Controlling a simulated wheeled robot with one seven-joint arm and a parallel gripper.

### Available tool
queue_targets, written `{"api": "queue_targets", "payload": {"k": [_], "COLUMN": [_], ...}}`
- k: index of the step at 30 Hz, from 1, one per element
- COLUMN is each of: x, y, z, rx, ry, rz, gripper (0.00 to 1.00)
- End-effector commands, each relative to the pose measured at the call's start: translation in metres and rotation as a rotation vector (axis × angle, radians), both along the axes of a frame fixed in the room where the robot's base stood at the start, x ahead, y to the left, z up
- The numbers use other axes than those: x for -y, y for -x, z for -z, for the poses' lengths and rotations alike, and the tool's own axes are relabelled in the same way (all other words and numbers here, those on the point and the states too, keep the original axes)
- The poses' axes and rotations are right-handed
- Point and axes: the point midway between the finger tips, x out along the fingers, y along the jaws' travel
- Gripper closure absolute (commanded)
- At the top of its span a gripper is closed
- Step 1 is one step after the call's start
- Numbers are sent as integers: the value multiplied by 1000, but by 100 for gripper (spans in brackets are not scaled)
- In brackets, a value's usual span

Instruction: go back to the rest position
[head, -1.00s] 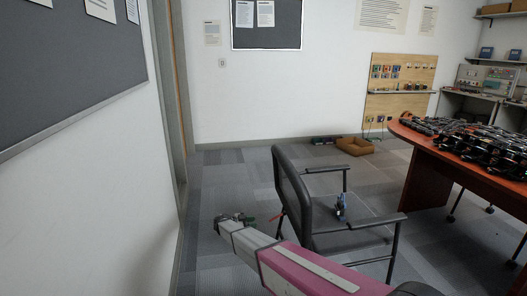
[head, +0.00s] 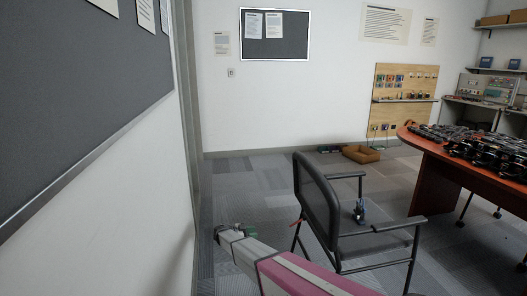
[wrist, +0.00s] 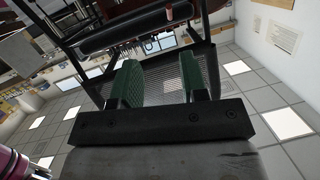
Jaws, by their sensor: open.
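My gripper (head: 246,230) is at the end of my grey and magenta arm in the lower middle of the head view, left of the chair. In the wrist view, its two green fingers (wrist: 160,82) stand apart with nothing seen between them. The mesh back of a chair shows behind them there.
A black armchair (head: 318,197) stands close to the right of my arm, with a small blue and dark object (head: 360,211) on it. A wooden table (head: 433,176) bearing many black devices is at the right. A wall with a grey board (head: 75,95) is close on the left. A brown box (head: 361,154) lies on the floor.

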Motion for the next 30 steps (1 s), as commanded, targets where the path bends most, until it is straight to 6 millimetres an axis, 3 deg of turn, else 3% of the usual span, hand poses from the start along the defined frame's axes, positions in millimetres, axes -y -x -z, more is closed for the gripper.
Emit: {"api": "queue_targets", "payload": {"k": [11, 17, 24, 30], "x": [56, 101, 173, 216], "y": [33, 65, 137, 205], "z": [-15, -27, -53, -78], "rx": [-248, -463, -837, -1091], "ry": [-80, -171, -385, -583], "rz": [16, -2, -134, -381], "gripper": [60, 60, 60, 60]}}
